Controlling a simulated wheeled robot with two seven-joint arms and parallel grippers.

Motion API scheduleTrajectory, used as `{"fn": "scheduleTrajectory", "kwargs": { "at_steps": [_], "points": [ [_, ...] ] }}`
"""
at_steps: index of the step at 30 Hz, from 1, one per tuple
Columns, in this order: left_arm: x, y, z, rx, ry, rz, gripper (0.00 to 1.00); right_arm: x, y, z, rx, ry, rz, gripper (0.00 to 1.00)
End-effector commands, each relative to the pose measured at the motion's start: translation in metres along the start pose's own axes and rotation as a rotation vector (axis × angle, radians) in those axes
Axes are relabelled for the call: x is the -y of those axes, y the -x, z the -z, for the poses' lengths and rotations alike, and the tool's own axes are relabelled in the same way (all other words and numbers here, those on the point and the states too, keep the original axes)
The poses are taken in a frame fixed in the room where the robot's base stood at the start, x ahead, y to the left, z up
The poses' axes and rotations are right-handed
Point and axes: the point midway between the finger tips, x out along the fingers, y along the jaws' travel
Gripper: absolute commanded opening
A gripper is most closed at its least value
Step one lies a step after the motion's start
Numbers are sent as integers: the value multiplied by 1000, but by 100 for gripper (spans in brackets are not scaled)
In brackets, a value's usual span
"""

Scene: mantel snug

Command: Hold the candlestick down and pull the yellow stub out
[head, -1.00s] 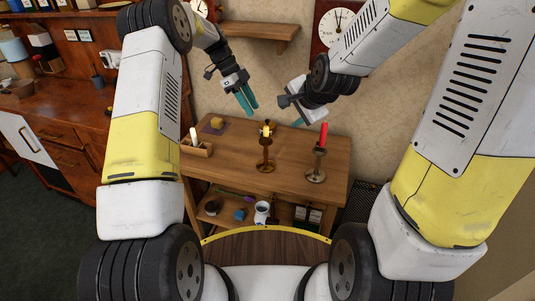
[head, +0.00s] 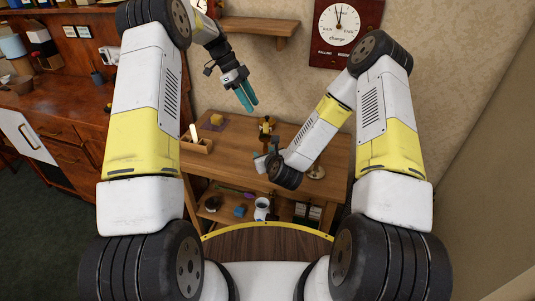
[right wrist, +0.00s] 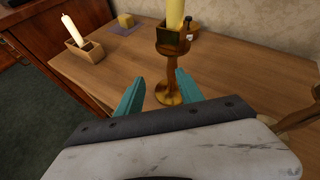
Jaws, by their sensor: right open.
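The brass candlestick holds an upright yellow stub (head: 266,121) in its cup. In the head view my right arm hides part of the candlestick's lower half. In the right wrist view the candlestick (right wrist: 170,72) stands upright, with its stem and round foot just beyond the open fingers and roughly in line with the gap. My right gripper (right wrist: 158,92) is open and empty, low over the table. My left gripper (head: 246,96) hangs above and left of the candlestick, fingers pointing down, holding nothing that I can see. Its finger gap is unclear.
The wooden table (head: 225,160) bears a wooden box with a white candle (head: 193,134) and a yellow block (head: 216,119) on a dark mat at left. A second candlestick's foot (head: 316,172) shows right of my arm. A lower shelf holds a mug (head: 262,207).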

Motion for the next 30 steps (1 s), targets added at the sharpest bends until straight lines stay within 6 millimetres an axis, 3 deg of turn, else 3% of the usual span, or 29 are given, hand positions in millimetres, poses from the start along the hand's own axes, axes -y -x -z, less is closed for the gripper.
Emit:
{"fn": "scheduleTrajectory", "kwargs": {
  "at_steps": [3,8,21,30],
  "points": [
    [0,0,0,0,0,0,36,8,-17,8,29,-129,68,44],
    [0,0,0,0,0,0,36,15,-27,11,53,-207,110,44],
    [0,0,0,0,0,0,36,23,-86,8,56,-211,115,44],
    [0,0,0,0,0,0,36,25,-102,8,53,-212,113,44]
  ]
}}
